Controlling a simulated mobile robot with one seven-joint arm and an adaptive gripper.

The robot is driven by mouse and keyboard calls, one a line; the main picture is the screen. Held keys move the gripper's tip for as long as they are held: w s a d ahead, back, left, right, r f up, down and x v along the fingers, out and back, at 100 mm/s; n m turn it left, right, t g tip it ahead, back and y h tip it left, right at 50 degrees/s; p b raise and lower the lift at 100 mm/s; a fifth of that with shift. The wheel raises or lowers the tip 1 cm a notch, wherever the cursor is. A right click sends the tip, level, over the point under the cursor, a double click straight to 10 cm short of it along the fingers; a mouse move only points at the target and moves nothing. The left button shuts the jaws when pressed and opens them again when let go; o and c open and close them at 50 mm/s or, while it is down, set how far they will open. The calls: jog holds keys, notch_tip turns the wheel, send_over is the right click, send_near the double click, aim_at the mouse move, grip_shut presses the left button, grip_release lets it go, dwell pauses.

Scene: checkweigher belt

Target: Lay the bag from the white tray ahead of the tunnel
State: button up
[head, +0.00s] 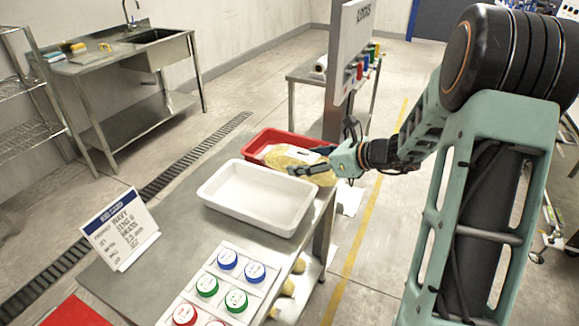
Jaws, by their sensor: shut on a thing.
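A pale yellow bag (284,159) is in my gripper (304,171), which is shut on it. The bag is held above the red tray, near the far right corner of the white tray. My gripper's fingers hide part of the bag. The white tray (223,203) stands on the steel table and looks empty inside. I cannot make out the tunnel or the belt in this view.
The red tray (257,143) sits just behind the white tray. A printed sign (121,231) and a board of coloured round caps (228,258) stand nearer. A tall grey panel (349,40) rises behind my gripper. A sink bench (120,62) is far left.

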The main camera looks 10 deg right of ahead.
aim_at(314, 181)
jog(key=shift+s+d+r, duration=0.15)
jog(key=shift+d+r, duration=0.25)
jog(key=shift+d, duration=0.15)
jog(key=s+p, duration=0.3)
jog(key=s+r+n+g+p, duration=0.1)
jog(key=s+p, duration=0.2)
jog(key=s+a+n+y+p, duration=0.1)
jog(key=s+p, duration=0.2)
jog(key=s, duration=0.1)
jog(key=shift+s+a+r, duration=0.1)
jog(key=shift+r, duration=0.05)
jog(key=shift+a+y, duration=0.15)
jog(key=shift+y, duration=0.15)
